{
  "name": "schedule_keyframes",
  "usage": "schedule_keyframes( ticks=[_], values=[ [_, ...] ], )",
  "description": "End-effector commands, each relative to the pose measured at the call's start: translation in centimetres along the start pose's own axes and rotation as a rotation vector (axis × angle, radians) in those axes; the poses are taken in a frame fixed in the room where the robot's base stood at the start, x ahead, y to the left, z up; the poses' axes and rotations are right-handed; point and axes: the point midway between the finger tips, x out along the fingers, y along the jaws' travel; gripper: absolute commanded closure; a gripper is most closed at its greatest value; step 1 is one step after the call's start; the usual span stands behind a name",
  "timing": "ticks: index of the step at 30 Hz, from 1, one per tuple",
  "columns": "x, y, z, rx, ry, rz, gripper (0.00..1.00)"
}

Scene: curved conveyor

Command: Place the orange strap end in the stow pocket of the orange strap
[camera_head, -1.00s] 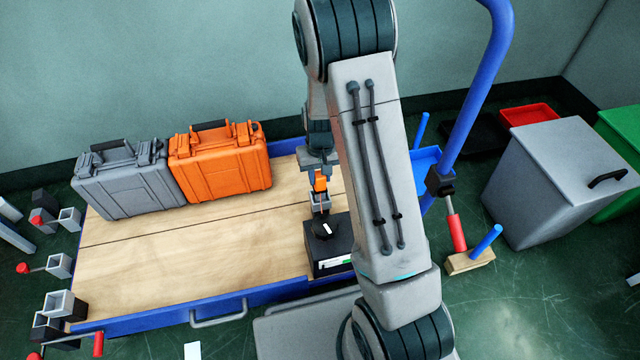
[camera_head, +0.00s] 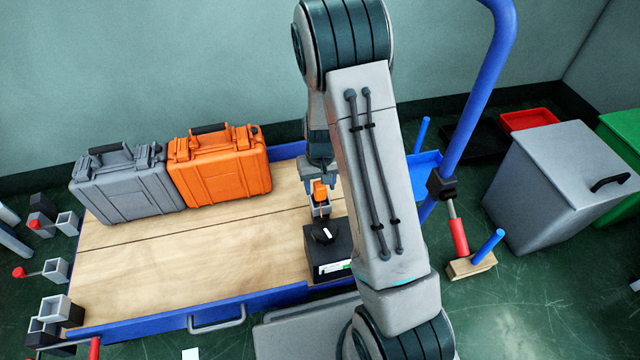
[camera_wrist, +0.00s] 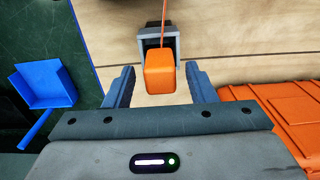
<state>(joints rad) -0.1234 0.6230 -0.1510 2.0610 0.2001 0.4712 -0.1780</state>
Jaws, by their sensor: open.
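The orange strap end (camera_wrist: 160,72) is a small orange block. It shows between my fingers in the wrist view, with a gap on each side. It overlaps the mouth of a square grey pocket (camera_wrist: 145,44); I cannot tell how deep it sits. A thin orange strap (camera_wrist: 163,20) runs away from the pocket's far side. In the head view the orange end (camera_head: 319,189) stands at the top of the grey pocket (camera_head: 320,210), behind a black box. My gripper (camera_wrist: 160,74) is open around the orange end and appears not to touch it. My arm partly hides this area in the head view.
The black box with a knob (camera_head: 332,257) stands on the wooden cart deck (camera_head: 200,255), near its front edge. An orange case (camera_head: 222,170) and a grey case (camera_head: 125,190) stand at the back left. Mid-deck is clear.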

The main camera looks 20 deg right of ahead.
Motion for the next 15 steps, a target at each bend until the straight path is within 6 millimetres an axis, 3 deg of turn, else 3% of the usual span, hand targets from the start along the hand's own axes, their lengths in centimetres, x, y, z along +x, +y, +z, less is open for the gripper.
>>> schedule_keyframes(
  ticks=[9, 15],
  values=[
    [-7.0, -0.1, -0.1, -0.001, 0.004, -0.001, 0.49],
    [-10.4, 0.0, -0.1, -0.001, 0.003, 0.000, 0.49]
  ],
)
